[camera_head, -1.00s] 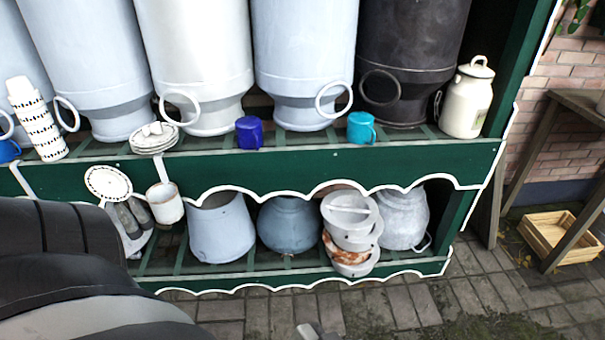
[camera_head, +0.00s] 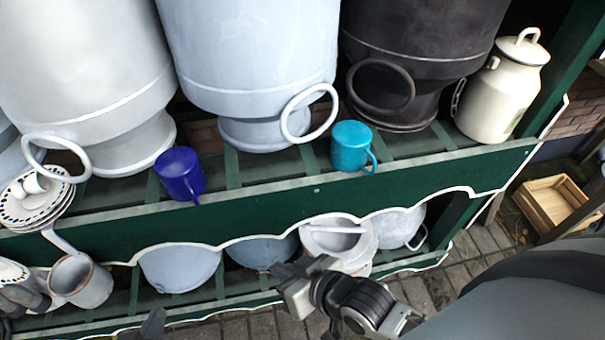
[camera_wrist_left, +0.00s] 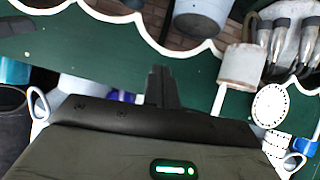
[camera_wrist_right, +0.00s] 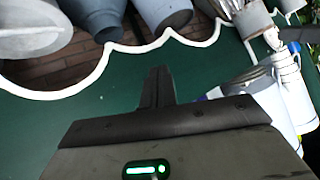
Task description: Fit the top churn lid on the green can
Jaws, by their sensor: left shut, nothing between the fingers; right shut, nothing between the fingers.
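A stack of grey churn lids stands on the lower shelf in the head view, and its top lid (camera_head: 333,238) has a bar handle. The lower part of the stack is hidden. No can in view is clearly green; a dull blue-grey can (camera_head: 262,252) stands just left of the lids, partly hidden by the scalloped board. My right gripper (camera_head: 290,290) is shut and empty, in front of that can and the lids; its fingers also show in the right wrist view (camera_wrist_right: 158,85). My left gripper (camera_head: 152,325) is at the bottom left, shut and empty in the left wrist view (camera_wrist_left: 160,85).
A green shelf board (camera_head: 320,188) with a scalloped white edge overhangs the lower shelf. Above it stand large churns, a dark blue mug (camera_head: 180,174), a turquoise mug (camera_head: 352,147) and a cream lidded can (camera_head: 503,88). A wooden crate (camera_head: 555,205) lies on the paving at right.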

